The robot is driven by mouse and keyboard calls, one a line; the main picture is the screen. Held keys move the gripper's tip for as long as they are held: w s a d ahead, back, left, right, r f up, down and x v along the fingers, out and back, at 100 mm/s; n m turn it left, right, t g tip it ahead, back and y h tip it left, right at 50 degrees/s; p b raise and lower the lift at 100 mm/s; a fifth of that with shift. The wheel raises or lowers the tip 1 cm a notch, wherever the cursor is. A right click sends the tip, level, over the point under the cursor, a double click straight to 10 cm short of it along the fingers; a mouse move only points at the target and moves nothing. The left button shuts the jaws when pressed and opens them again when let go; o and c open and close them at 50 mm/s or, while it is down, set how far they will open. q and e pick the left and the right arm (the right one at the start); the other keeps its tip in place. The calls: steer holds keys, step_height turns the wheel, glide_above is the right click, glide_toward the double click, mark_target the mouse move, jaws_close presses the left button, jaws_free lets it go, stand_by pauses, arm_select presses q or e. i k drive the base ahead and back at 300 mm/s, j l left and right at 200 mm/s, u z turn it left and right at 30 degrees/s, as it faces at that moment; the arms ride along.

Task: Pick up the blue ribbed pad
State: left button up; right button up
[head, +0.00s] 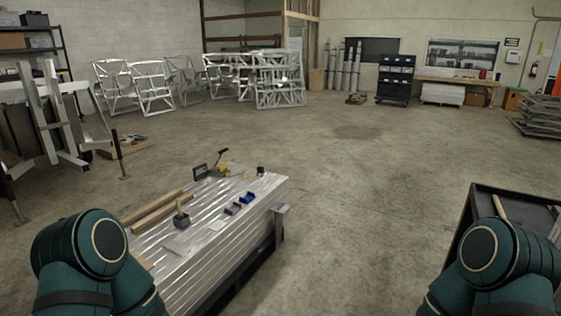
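A small blue object (248,197), which looks like the blue ribbed pad, lies on the metal-topped workbench (215,246) near its right edge. It is too small in the head view for me to make out ribs. A dark grey block (233,209) lies just to its left and nearer to me. Only rounded green links of my two arms show at the lower left and lower right. Neither gripper is in view.
The bench also holds wooden strips (158,211), a dark holder (181,218), a yellow item (223,170) and a small dark cup (260,171). A vise-like fitting (279,210) juts from its right side. A dark cart (482,198) stands right. The floor between is clear.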

mark_target(250, 195)
steer(key=i+z, duration=0.25)
steer(key=i, duration=1.95)
steer(key=i+l+u, duration=0.15)
steer(key=i, duration=0.6)
steer(key=i+l+u, duration=0.1)
steer(key=i+u, duration=0.15)
steer(key=i, duration=0.25)
steer(key=i+l+u, duration=0.25)
steer(key=i, duration=0.25)
